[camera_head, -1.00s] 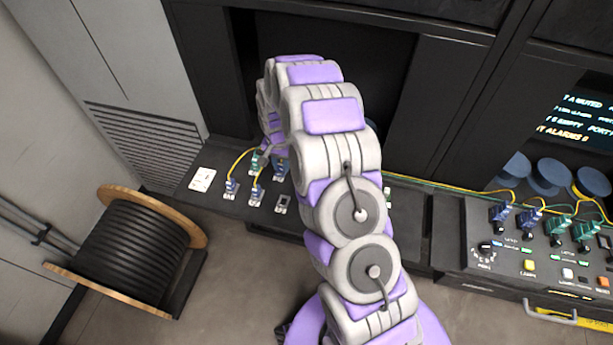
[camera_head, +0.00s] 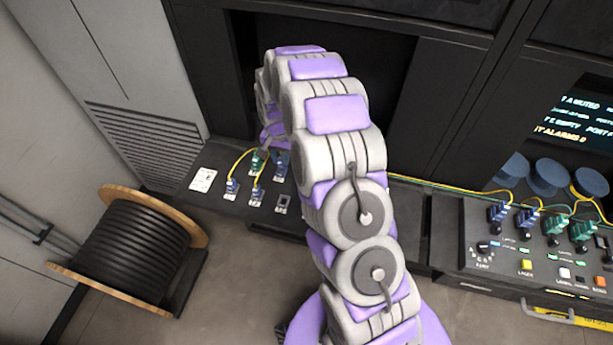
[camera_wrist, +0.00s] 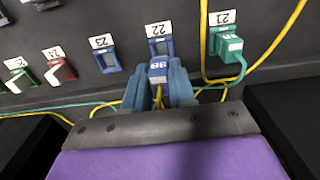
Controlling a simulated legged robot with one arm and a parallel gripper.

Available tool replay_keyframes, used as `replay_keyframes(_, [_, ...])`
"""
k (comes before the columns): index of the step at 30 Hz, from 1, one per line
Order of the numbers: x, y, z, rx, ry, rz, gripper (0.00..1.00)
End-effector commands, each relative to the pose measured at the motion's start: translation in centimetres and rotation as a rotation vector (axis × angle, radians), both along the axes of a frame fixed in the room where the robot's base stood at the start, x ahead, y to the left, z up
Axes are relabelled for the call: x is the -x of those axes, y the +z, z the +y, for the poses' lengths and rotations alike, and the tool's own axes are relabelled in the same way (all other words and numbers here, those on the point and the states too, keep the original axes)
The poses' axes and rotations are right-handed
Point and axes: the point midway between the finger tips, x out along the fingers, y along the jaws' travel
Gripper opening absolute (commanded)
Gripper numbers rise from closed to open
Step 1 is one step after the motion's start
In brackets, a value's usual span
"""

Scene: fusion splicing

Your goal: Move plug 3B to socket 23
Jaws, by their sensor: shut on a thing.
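In the wrist view, my gripper (camera_wrist: 168,88) has its blue fingers shut on plug 3B (camera_wrist: 158,71), a blue plug with its label upside down. A yellow cable hangs from the plug between the fingers. The plug is just below the blue frame of socket 22 (camera_wrist: 158,45); the view does not show clearly whether it still touches it. Socket 23 (camera_wrist: 107,61), a blue frame with a dark empty opening, is to the left of socket 22. In the head view, my arm hides most of my gripper and the plug.
A green plug (camera_wrist: 230,46) sits at socket 21, to the right, with yellow and green cables close to my gripper. In the head view, a cable drum (camera_head: 130,240) stands at left and a control panel (camera_head: 510,255) at right.

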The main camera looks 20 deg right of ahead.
Motion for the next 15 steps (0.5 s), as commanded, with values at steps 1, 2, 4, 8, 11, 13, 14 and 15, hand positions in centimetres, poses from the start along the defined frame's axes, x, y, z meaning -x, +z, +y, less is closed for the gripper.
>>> replay_keyframes(1, [0.0, 0.2, 0.0, 0.001, 0.000, -0.001, 0.00])
replay_keyframes(2, [0.0, 0.4, 0.0, 0.001, 0.000, -0.001, 0.00])
replay_keyframes(4, [0.0, 0.6, 0.0, 0.000, 0.000, 0.000, 0.00])
replay_keyframes(8, [0.0, 1.1, 0.0, 0.000, 0.000, 0.000, 0.00])
replay_keyframes(11, [0.0, 1.5, 0.0, 0.000, 0.000, 0.000, 0.00])
replay_keyframes(13, [0.0, 1.7, 0.0, 0.000, 0.000, 0.000, 0.00])
replay_keyframes(14, [0.0, 1.8, 0.0, 0.000, 0.000, 0.000, 0.00])
replay_keyframes(15, [0.0, 1.8, 0.0, 0.001, 0.000, 0.001, 0.00])
